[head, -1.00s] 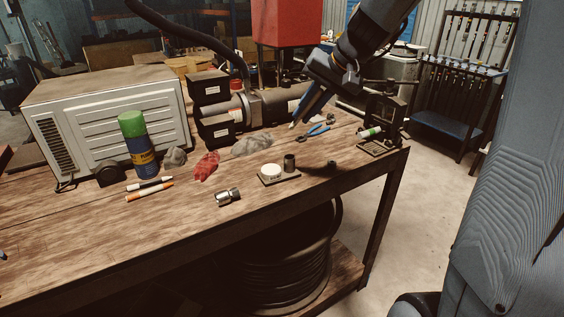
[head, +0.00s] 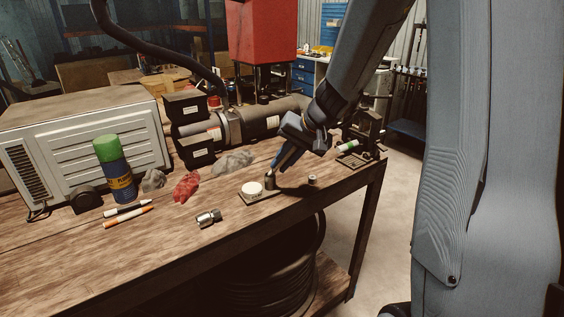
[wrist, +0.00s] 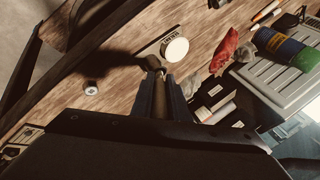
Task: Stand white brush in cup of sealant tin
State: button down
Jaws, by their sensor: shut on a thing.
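The sealant tin (head: 253,187) has a round white lid and sits on a small plate near the table's front edge, with a dark cup (head: 270,183) at its right. The tin also shows in the wrist view (wrist: 176,50). My gripper (head: 275,169) points down at the cup, its blue fingertips just above the rim. In the wrist view my gripper (wrist: 161,88) is shut on a slim tan-looking shaft (wrist: 161,104), apparently the brush. Its far end overlaps the cup; I cannot tell whether it is inside. The fingers mostly hide the brush in the head view.
A small round metal piece (head: 311,180) lies right of the cup. A metal fitting (head: 209,217) lies at front left. A red rag (head: 186,186) and grey rag (head: 233,162) lie behind. A dark press (head: 363,140) stands at the right table end.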

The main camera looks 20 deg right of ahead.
aim_at(296, 147)
jog(key=shift+f+b, duration=0.35)
jog(key=shift+b, duration=0.1)
jog(key=c, duration=1.7)
grip_release()
jog(key=shift+r+p, duration=0.4)
jog(key=shift+p, duration=0.1)
jog(key=b+v, duration=0.1)
jog(key=v, duration=1.1)
jog(key=shift+s+f, duration=0.1)
jog(key=s+a+f+n+g+h, duration=0.1)
jog(key=s+a+f, duration=0.1)
jog(key=s+f, duration=0.3)
jog(key=s+a+f+n+g+h, duration=0.1)
jog(key=s+a+f+n, duration=0.1)
jog(key=s+f, duration=0.3)
jog(key=s+a+f+n+g+h, duration=0.1)
jog(key=s+a+f+g+h, duration=0.1)
jog(key=s+f, duration=0.4)
jog(key=shift+a+f+n, duration=0.15)
jog(key=shift+f, duration=0.3)
jog(key=shift+a+f+n, duration=0.15)
jog(key=shift+f, duration=0.3)
jog(key=shift+c, duration=0.3)
